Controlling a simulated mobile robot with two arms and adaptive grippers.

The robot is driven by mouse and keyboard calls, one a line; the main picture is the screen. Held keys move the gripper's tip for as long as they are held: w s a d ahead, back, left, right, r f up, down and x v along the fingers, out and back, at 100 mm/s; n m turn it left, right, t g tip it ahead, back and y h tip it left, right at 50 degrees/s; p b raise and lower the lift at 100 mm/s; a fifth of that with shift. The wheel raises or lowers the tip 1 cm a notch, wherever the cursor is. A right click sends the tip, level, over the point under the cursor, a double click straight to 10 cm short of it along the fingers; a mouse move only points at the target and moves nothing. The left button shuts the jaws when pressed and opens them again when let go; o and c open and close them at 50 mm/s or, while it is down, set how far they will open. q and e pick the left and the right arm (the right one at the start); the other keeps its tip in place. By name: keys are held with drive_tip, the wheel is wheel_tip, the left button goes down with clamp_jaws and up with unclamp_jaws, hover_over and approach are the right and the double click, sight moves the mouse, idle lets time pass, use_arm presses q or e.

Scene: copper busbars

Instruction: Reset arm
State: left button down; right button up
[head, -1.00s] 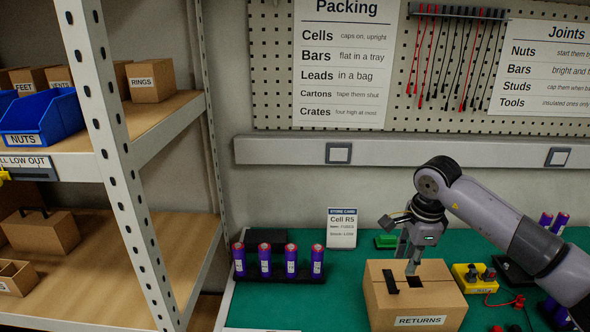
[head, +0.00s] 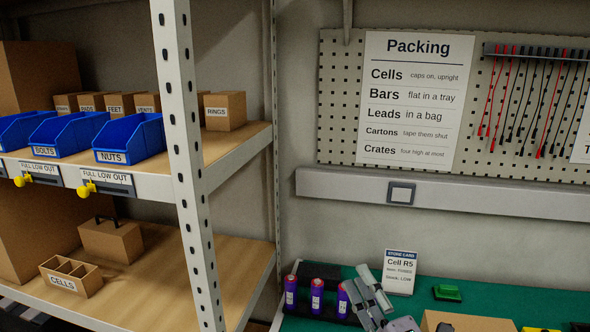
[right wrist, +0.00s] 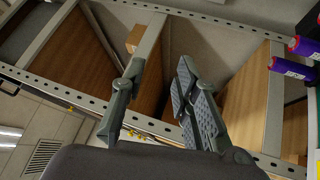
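My right gripper (head: 358,282) shows at the bottom of the head view, in front of the green bench and just right of the purple cells (head: 317,296). In the right wrist view its two fingers (right wrist: 160,65) stand apart with nothing between them, and shelving shows beyond the gap. Whether it touches the nearest cell cannot be told. The rest of my right arm is mostly below the frame. My left gripper is not in view.
The cardboard box (head: 465,322) is cut off at the bottom. A shelf rack upright (head: 183,170) stands left, with blue bins (head: 130,139) on the shelf.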

drive_tip(key=s+d+f+m+g+h, duration=0.3)
drive_tip(key=d+f+m+h, duration=0.15)
drive_tip(key=f+m, duration=0.3)
drive_tip(key=s+d+f+m+g+h, duration=0.35)
drive_tip(key=d+f+m, duration=0.2)
drive_tip(key=f, duration=0.35)
drive_tip(key=s+a+f+m+g, duration=0.1)
drive_tip(key=s+f+m+g, duration=0.2)
drive_tip(key=s, duration=0.4)
drive_tip(key=s+f+m+g, duration=0.1)
drive_tip(key=s+f+g, duration=0.3)
drive_tip(key=s+f, duration=0.25)
drive_tip(key=s+a+f+m+g, duration=0.1)
drive_tip(key=s+f+m+g, duration=0.15)
drive_tip(key=s, duration=0.55)
wheel_tip(320, 180, down, 26)
drive_tip(key=s+g, duration=0.1)
drive_tip(key=g, duration=0.1)
drive_tip(key=s+d+f+g, duration=0.1)
drive_tip(key=s+d+f, duration=0.2)
drive_tip(key=s+f, duration=1.4)
drive_tip(key=shift+n, duration=0.35)
